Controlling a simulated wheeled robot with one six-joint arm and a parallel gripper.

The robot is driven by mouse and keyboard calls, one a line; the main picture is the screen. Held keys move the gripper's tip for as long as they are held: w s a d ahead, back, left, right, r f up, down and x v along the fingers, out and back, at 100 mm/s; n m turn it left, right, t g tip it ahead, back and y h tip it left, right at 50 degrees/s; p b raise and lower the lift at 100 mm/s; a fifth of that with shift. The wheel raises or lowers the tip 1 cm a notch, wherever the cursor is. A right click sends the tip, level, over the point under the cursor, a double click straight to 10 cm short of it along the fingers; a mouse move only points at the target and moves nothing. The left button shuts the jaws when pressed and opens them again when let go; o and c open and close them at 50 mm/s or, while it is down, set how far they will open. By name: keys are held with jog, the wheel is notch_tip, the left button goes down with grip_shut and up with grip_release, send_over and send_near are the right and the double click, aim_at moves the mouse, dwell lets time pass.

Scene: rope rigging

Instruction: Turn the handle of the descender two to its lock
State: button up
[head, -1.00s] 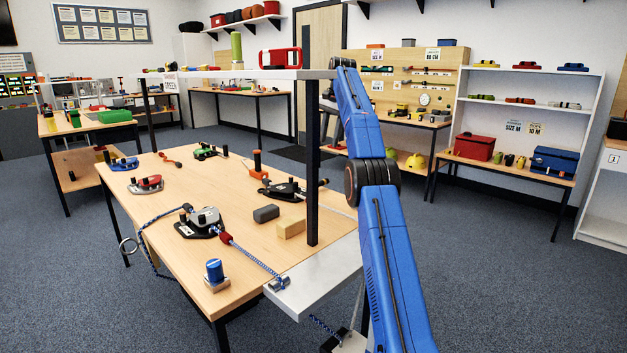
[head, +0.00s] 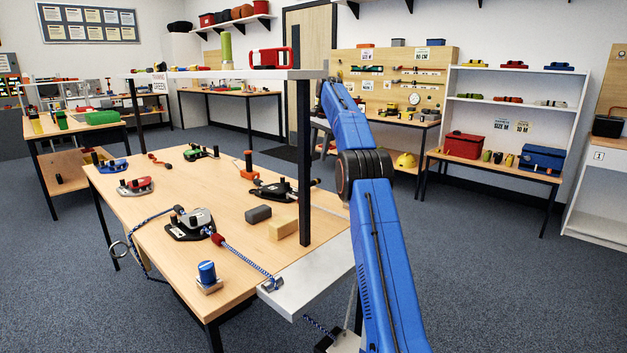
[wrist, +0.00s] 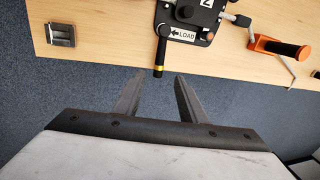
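Descender two (wrist: 190,17) is a black plate with a "LOAD" arrow label and a digit, at the top of the wrist view. Its black handle (wrist: 160,50) with a yellow band sticks out over the table edge toward me. In the head view the same black descender (head: 285,191) seems to lie near the table's right side, behind the shelf post. My gripper (wrist: 160,78) is open and empty. Its two fingers are spread, with the handle's end just beyond and between their tips in the picture. Whether they touch it I cannot tell. The head view does not show the gripper.
An orange-handled device (wrist: 281,47) lies right of the descender in the wrist view, and a grey metal piece (wrist: 61,35) lies left. A roped descender (head: 190,226), a wooden block (head: 283,229) and a shelf post (head: 305,160) are in the head view.

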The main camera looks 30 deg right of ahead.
aim_at(313, 181)
jog(key=f, duration=0.4)
jog(key=w+f, duration=0.1)
jog(key=f, duration=0.3)
jog(key=w+a+f, duration=0.1)
jog(key=f, duration=0.3)
jog(key=shift+w+f, duration=0.1)
jog(key=shift+f, duration=0.1)
grip_shut()
